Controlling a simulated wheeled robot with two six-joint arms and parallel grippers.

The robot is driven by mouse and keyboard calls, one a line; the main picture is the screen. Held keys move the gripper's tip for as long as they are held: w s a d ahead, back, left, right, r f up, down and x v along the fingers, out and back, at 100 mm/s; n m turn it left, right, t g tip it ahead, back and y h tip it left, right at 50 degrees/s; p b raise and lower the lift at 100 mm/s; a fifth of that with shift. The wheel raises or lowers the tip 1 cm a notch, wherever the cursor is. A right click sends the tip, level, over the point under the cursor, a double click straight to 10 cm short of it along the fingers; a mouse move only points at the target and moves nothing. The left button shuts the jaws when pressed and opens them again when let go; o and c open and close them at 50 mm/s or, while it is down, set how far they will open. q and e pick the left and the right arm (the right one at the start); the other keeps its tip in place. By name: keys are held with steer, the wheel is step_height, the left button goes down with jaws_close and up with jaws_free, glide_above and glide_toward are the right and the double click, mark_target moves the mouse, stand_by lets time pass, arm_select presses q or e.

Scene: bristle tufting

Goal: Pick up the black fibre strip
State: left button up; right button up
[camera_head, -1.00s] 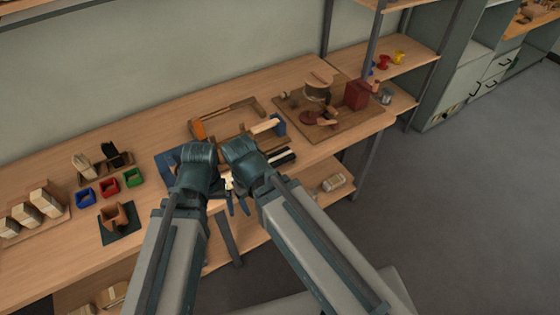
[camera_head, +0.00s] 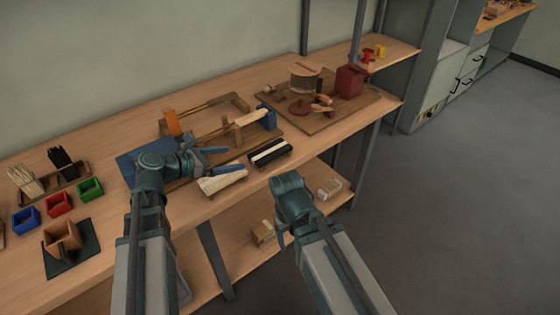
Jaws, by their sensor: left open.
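My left gripper (camera_head: 227,160) is open above the bench, just left of the black strip and behind the cream strip. It appears empty and apart from the black strip. My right gripper (camera_head: 281,238) hangs in front of the bench edge, below and right of the strips. Its fingers are mostly hidden by its own wrist, so its opening cannot be judged.
A wooden frame with a blue block (camera_head: 266,117) stands behind the strips. A board with a spool (camera_head: 304,80) and a dark red block (camera_head: 349,80) is at the back right. Small coloured bins (camera_head: 58,204) are at the left. A lower shelf (camera_head: 230,267) runs below.

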arm_select(q)
steer(key=shift+w, duration=0.1)
steer(key=shift+w+d, duration=0.1)
steer(key=b, duration=0.3)
glide_toward(266, 151)
steer(key=shift+w+d+f, duration=0.75)
steer(key=shift+d+f, duration=0.1)
steer(key=shift+f, duration=0.1)
steer(key=shift+w+d+f, duration=0.15)
steer(key=shift+w+d, duration=0.15)
steer(key=shift+d, duration=0.2)
steer(key=b+x, duration=0.2)
steer(key=x, duration=0.2)
steer(key=shift+w+d, duration=0.2)
steer(key=shift+d, duration=0.05)
steer(key=shift+w+d+f, duration=0.1)
steer(key=shift+w+d, duration=0.1)
steer(key=shift+d, duration=0.1)
steer(key=c, duration=1.2)
steer(key=shift+c, duration=0.2)
steer(key=shift+r, duration=0.2)
